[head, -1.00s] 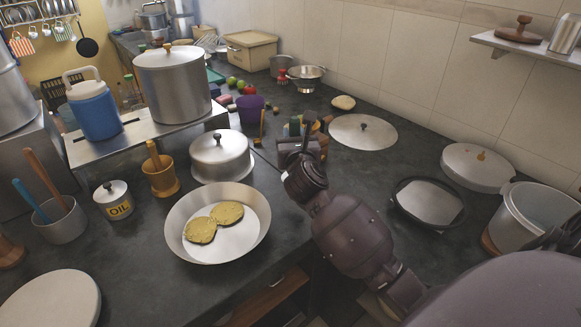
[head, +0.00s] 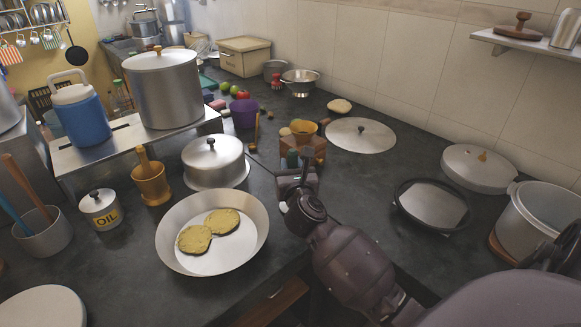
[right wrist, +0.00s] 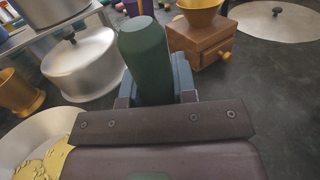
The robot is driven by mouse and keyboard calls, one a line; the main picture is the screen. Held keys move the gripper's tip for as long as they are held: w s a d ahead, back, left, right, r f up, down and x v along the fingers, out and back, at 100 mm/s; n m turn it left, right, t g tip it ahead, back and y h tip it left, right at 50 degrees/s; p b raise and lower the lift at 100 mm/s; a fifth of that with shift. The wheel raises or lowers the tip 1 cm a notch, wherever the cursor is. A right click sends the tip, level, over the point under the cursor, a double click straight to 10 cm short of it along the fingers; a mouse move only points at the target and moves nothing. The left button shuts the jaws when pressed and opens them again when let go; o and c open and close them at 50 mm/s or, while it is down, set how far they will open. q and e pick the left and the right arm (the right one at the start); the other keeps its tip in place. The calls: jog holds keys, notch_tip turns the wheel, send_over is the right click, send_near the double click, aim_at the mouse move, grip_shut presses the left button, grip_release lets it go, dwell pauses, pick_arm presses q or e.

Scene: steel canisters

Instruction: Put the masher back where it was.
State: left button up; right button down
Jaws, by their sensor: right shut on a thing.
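My right gripper (head: 296,178) is over the counter, right of the lidded steel pot and in front of the wooden grinder. It is shut on a thick dark green handle, which I take to be the masher (right wrist: 146,58). In the right wrist view the handle stands up between the fingers. In the head view only a little of the green (head: 291,159) shows above the gripper. The masher's lower end is hidden by the gripper, so I cannot tell whether it touches the counter. My left gripper is not in view.
The wooden grinder (head: 311,150) with its brass bowl stands just beyond my right gripper. The lidded pot (head: 213,160) and the wide pan (head: 178,232) with two yellow patties are to the left. A flat lid (head: 361,136) and a dark pan (head: 432,206) lie right; dark counter between them is clear.

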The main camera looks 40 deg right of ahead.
jog(key=shift+f, duration=0.15)
jog(key=c, duration=0.9)
grip_release()
